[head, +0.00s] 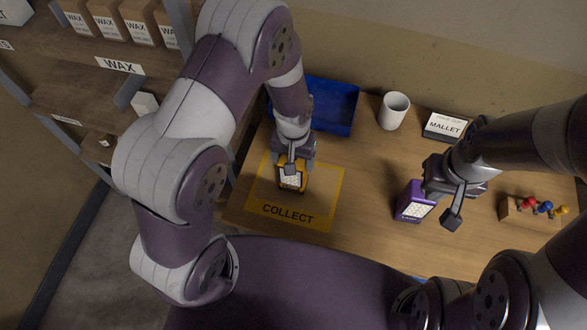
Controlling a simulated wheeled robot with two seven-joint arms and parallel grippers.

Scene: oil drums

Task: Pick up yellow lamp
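The yellow lamp (292,183), with a pale dotted panel, is inside the yellow outline of the COLLECT area (262,208) on the table. My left gripper (291,164) is right over its top end and hides part of it. I cannot tell whether the fingers touch the lamp or close on it.
A blue tray (335,104), a white cup (393,111) and a MALLET sign (445,126) stand along the table's back. A wooden block with coloured knobs (535,208) is at the right. A WAX shelf (85,55) with boxes is at the left.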

